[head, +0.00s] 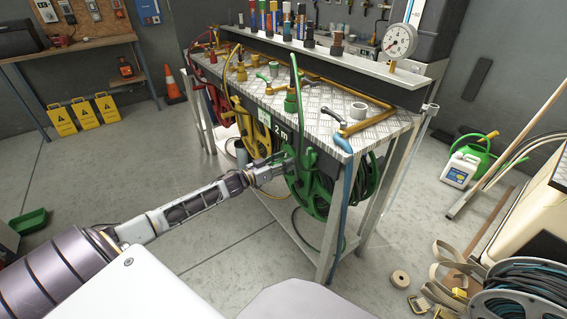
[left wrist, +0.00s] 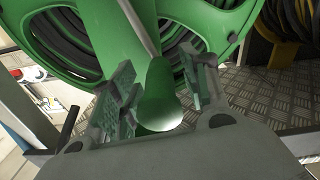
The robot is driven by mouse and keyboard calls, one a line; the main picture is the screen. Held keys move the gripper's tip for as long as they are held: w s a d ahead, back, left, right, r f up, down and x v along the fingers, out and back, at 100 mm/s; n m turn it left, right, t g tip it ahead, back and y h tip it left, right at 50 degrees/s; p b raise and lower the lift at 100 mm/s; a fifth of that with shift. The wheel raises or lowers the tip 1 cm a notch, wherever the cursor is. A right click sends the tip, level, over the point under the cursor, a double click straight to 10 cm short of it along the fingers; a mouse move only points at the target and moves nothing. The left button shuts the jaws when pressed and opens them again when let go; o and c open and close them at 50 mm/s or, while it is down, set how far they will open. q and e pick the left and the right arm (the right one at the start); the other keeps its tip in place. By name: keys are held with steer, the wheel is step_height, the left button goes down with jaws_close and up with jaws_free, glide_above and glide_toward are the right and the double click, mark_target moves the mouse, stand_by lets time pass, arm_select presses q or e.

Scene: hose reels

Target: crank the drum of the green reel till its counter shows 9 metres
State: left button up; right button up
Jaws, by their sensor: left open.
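The green reel (head: 308,192) hangs at the right end of the front of the metal bench, with dark hose on its drum. The counter (head: 281,134) above it reads 2 m. My left gripper (head: 278,167) is at the left side of the green reel. In the left wrist view the green crank handle (left wrist: 160,98) lies between the two fingers of my left gripper (left wrist: 160,92), which are apart, with gaps beside the handle. Behind it the green drum (left wrist: 92,45) fills the top of that view. My right gripper is not in view.
A yellow reel (head: 257,140) and a red reel (head: 217,103) hang farther left on the bench. A blue-handled hose piece (head: 343,144) hangs at the bench's right corner. Brass pipes and fittings lie on the checkered bench top (head: 310,112).

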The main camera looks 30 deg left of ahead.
arm_select(q)
jaws_close()
stand_by(0.3)
steer(key=shift+a, duration=0.1)
